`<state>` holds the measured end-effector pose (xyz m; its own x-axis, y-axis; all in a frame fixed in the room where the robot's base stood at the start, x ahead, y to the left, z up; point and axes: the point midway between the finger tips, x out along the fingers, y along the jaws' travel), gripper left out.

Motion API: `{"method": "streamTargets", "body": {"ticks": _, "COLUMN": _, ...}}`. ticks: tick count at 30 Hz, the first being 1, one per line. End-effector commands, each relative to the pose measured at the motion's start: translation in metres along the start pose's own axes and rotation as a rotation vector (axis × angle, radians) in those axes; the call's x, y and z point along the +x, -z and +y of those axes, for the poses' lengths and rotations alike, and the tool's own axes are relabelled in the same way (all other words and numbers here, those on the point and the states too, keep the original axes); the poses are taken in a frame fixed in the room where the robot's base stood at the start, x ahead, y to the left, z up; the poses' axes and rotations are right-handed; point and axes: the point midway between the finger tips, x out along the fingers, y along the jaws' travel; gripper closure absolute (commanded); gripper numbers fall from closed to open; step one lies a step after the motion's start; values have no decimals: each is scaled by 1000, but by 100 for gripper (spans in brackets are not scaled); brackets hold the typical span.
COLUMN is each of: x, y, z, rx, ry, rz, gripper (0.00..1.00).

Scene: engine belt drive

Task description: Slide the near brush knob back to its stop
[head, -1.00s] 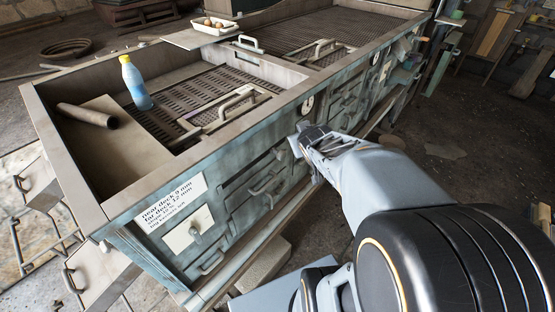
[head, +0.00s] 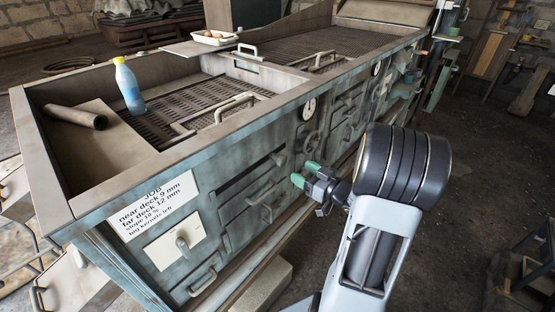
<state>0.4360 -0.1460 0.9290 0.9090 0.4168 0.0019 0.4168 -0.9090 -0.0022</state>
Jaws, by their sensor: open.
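A long dark slot (head: 250,175) runs along the near part of the teal machine front (head: 230,165). A small pale piece (head: 279,158) shows at the slot's right end; it may be the near brush knob, but it is too small to be sure. My gripper (head: 305,175) has green fingertips spread apart and nothing between them. It hangs in front of the machine, a little right of the slot's right end and slightly lower. I cannot tell whether it touches the front.
A white plate with a lever (head: 182,243) is below the job label (head: 155,204). A bottle (head: 129,86) and a brown tube (head: 83,116) are on top.

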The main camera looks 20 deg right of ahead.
Motion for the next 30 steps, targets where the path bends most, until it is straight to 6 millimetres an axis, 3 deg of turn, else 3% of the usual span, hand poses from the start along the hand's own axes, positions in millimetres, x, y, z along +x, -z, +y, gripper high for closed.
{"method": "streamTargets", "body": {"ticks": 6, "x": 45, "y": 0, "z": -1, "rx": -2, "ry": 5, "rz": -1, "gripper": 37}}
{"method": "streamTargets", "body": {"ticks": 15, "x": 90, "y": 0, "z": 0, "rx": -2, "ry": 1, "rz": -1, "gripper": 37}}
{"method": "streamTargets", "body": {"ticks": 21, "x": 105, "y": 0, "z": 0, "rx": -2, "ry": -1, "rz": -2, "gripper": 37}}
{"method": "streamTargets", "body": {"ticks": 30, "x": 108, "y": 0, "z": 0, "rx": -2, "ry": -2, "rz": -2, "gripper": 37}}
